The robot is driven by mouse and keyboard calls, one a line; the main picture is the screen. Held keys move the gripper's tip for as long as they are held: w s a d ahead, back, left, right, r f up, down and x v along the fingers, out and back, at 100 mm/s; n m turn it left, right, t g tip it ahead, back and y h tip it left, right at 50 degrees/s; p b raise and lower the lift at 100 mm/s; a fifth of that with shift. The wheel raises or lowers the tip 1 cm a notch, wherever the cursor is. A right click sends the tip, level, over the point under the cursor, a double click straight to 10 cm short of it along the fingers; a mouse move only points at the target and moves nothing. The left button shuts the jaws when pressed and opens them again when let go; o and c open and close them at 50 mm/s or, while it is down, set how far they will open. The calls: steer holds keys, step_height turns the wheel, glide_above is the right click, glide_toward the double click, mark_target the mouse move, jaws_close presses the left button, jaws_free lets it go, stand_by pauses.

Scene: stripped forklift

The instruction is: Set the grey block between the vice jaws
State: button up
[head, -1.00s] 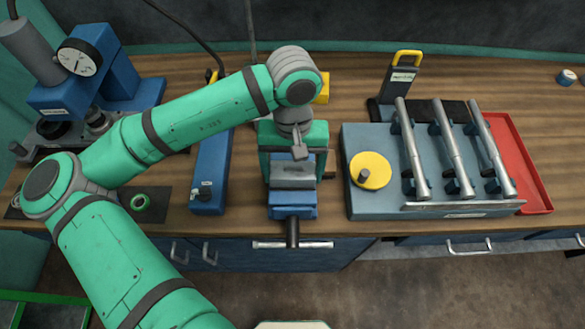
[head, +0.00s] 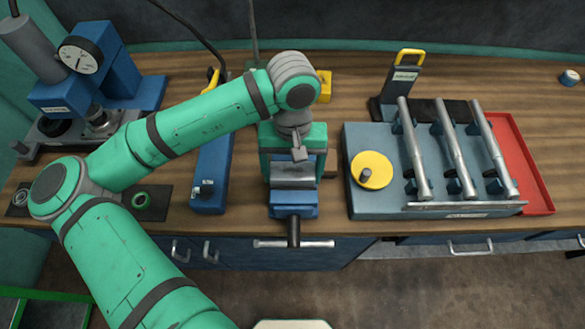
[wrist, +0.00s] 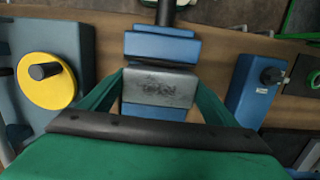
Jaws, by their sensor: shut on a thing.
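The grey block (head: 293,176) is held in my gripper (wrist: 159,97), whose green fingers close on its left and right sides. The block also shows in the wrist view (wrist: 160,87). It is lined up with the gap of the blue vice (head: 293,212), with one blue jaw (wrist: 160,47) on the near side and another blue part (wrist: 154,112) on the far side. It appears between the jaws, but I cannot tell how deep it sits or whether it touches them. My wrist and hand hide the back of the vice in the head view.
A blue-grey fixture (head: 385,205) with a yellow disc (head: 372,170) and metal bars stands right of the vice. A long blue tool (head: 210,178) lies to the left. A press (head: 85,80) stands at the far left. The vice handle (head: 293,243) overhangs the bench edge.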

steer(key=shift+d+f, duration=0.1)
steer(key=shift+d, duration=0.2)
steer(key=o, duration=1.4)
steer(key=shift+o, duration=0.7)
steer(key=shift+s+a, duration=0.1)
steer(key=shift+r, duration=2.5)
steer(key=shift+a+r, duration=0.15)
steer(key=shift+r, duration=1.35)
